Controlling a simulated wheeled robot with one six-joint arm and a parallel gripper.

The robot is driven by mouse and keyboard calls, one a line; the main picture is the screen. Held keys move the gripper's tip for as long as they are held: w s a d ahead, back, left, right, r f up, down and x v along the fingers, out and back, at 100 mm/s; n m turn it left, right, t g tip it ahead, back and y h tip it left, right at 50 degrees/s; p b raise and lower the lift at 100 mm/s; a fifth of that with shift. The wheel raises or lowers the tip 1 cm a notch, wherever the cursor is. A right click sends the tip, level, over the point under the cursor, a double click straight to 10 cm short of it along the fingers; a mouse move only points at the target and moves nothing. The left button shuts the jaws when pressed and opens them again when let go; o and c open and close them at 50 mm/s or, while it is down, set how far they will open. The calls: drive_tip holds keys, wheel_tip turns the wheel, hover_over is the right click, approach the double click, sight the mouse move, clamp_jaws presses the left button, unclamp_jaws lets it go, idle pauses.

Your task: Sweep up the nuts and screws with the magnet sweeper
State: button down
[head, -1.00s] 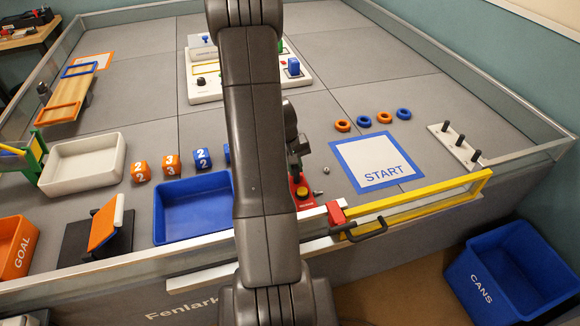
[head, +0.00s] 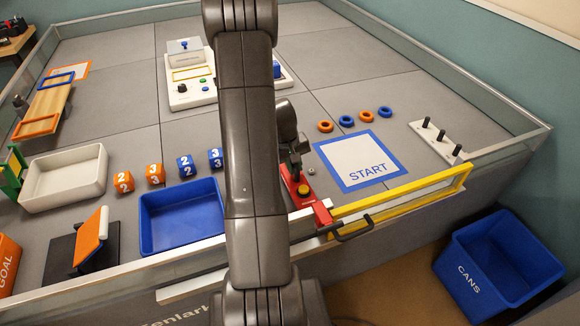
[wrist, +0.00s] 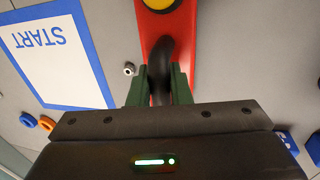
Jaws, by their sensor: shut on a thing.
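The magnet sweeper, a red body with a round yellow disc (head: 304,190), lies on the grey floor of the field, left of the START square. In the wrist view its red body (wrist: 187,45) runs away from me at the top. My gripper (wrist: 160,88) is shut on its black curved handle (wrist: 159,62), which sits between the green finger pads. My gripper (head: 298,165) is partly hidden by my arm in the head view. One small silvery nut or screw (wrist: 129,69) lies just left of the sweeper in the wrist view. I cannot make out other hardware.
The blue-edged START square (head: 360,160) lies close on the right, with several orange and blue rings (head: 347,121) behind it. A yellow gate (head: 400,200) and a low wall close the front. A blue tray (head: 182,215) and number cubes (head: 155,174) stand left.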

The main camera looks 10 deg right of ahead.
drive_tip(key=shift+w+d+p, duration=0.75)
drive_tip(key=shift+w+d, duration=0.2)
drive_tip(key=shift+d, duration=4.7)
wheel_tip(320, 180, up, 12)
drive_tip(key=p, duration=0.7)
drive_tip(key=shift+w+p, duration=0.15)
drive_tip(key=shift+p, duration=0.15)
